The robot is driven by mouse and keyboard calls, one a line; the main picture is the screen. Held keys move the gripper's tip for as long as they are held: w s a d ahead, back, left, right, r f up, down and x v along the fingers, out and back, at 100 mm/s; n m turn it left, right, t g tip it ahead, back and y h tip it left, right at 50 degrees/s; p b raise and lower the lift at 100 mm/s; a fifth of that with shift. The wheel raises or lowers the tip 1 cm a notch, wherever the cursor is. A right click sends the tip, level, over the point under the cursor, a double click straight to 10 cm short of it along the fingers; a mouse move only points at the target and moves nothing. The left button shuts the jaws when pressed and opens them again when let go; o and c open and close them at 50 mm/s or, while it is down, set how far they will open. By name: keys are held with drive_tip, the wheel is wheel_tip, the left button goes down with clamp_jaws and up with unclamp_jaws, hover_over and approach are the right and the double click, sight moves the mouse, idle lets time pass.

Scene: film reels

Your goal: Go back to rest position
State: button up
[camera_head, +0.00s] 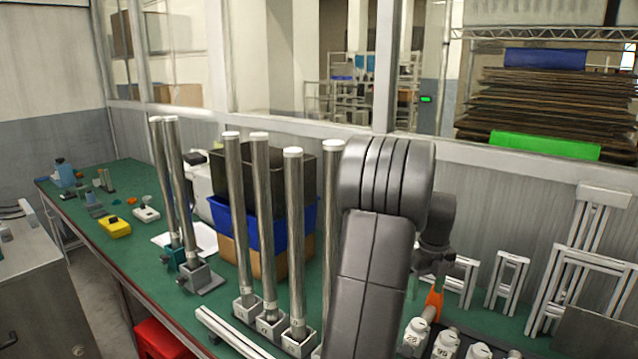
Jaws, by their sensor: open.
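My grey arm rises in the middle right of the head view and bends down behind itself. My gripper (433,301) shows only in part, as an orange piece below the dark wrist, and is open. It is just above or behind a row of white cylinders, including a numbered one (415,338) and another (446,346), at the bottom edge. I cannot tell whether it touches them. My arm hides part of the gripper and the table behind it.
Tall silver rods with white caps stand in square holders (298,338) on the green table (150,262). Dark and blue bins (228,222) stand behind them. Metal frames (508,278) stand at right. A yellow device (115,227) lies at left. A red box (160,340) is below.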

sight(419, 323)
wheel_tip(419, 323, down, 11)
drive_tip(key=shift+r, duration=0.2)
drive_tip(key=shift+r+n, duration=0.2)
drive_tip(key=shift+n, duration=1)
drive_tip(key=n, duration=0.7)
drive_tip(key=shift+n, duration=0.4)
drive_tip(key=n+p, duration=0.1)
drive_tip(key=n, duration=0.4)
drive_tip(key=shift+w, duration=0.1)
drive_tip(key=n, duration=0.5)
